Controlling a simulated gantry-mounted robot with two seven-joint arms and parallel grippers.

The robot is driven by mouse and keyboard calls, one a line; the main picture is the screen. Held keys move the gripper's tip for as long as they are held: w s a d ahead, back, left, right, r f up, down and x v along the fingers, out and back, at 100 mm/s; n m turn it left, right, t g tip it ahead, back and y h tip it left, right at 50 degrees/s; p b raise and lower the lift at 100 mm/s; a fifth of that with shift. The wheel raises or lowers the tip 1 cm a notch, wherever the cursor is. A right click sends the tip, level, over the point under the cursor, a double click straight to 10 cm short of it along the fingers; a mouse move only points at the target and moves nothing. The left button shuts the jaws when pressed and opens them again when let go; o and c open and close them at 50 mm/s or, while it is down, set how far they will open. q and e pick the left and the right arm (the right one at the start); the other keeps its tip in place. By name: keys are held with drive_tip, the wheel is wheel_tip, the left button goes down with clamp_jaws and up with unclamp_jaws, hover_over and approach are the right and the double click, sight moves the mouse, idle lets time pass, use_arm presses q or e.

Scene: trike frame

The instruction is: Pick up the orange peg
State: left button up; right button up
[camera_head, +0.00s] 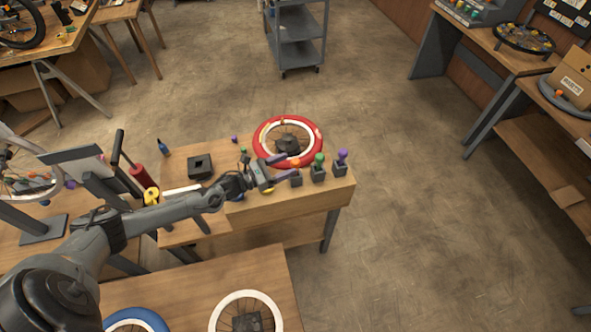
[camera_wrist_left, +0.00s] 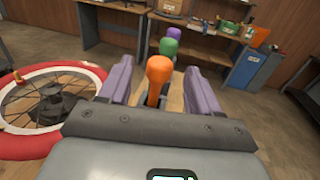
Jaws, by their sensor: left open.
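The orange peg (camera_head: 295,163) stands upright in the near-left dark holder (camera_head: 296,179) of a row on the wooden table. In the left wrist view the orange peg (camera_wrist_left: 159,72) shows its round head and stem between two purple fingers. My left gripper (camera_head: 287,166) is open, with one finger on each side of the peg. A gap shows between the peg and each finger in the wrist view. My right gripper is not in view.
A green peg (camera_head: 319,160) and a purple peg (camera_head: 342,156) stand in holders (camera_head: 318,174) to the right. A red-tyred wheel (camera_head: 265,140) lies just behind the gripper. A black square block (camera_head: 200,166) is at the left. Open floor lies to the right.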

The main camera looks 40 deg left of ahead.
sight(296, 161)
use_arm(q)
drive_tip(key=b+x, duration=0.1)
drive_tip(key=x, duration=0.3)
drive_tip(key=shift+w+d, duration=0.15)
drive_tip(key=c, duration=1)
